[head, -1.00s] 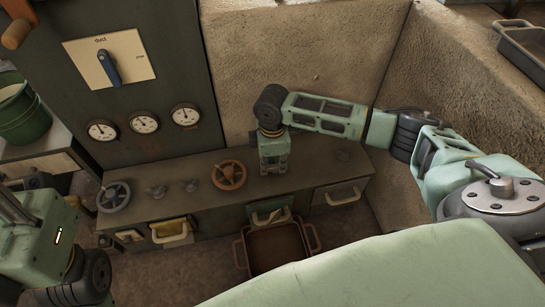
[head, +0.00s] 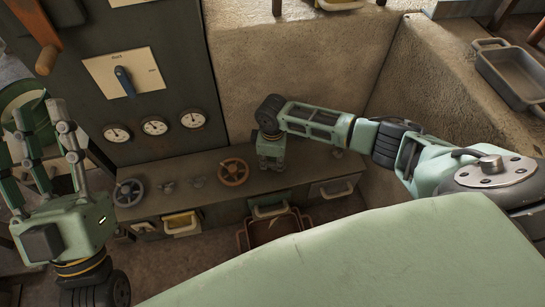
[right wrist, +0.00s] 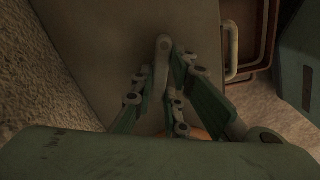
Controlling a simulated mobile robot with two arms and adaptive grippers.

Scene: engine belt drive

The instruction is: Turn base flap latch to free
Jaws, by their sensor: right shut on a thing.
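My right gripper (head: 268,162) points down onto the top of the low grey bench (head: 300,180), to the right of the orange handwheel (head: 233,172). It is shut on the base flap latch, which the gripper hides in the head view.
A dark handwheel (head: 129,192) and small knobs (head: 198,182) stand along the bench. Its front has pull handles (head: 268,210). A brown tray (head: 280,230) lies below. A panel with a duct switch (head: 125,80) and gauges (head: 155,127) rises behind. Stone walls close the right side.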

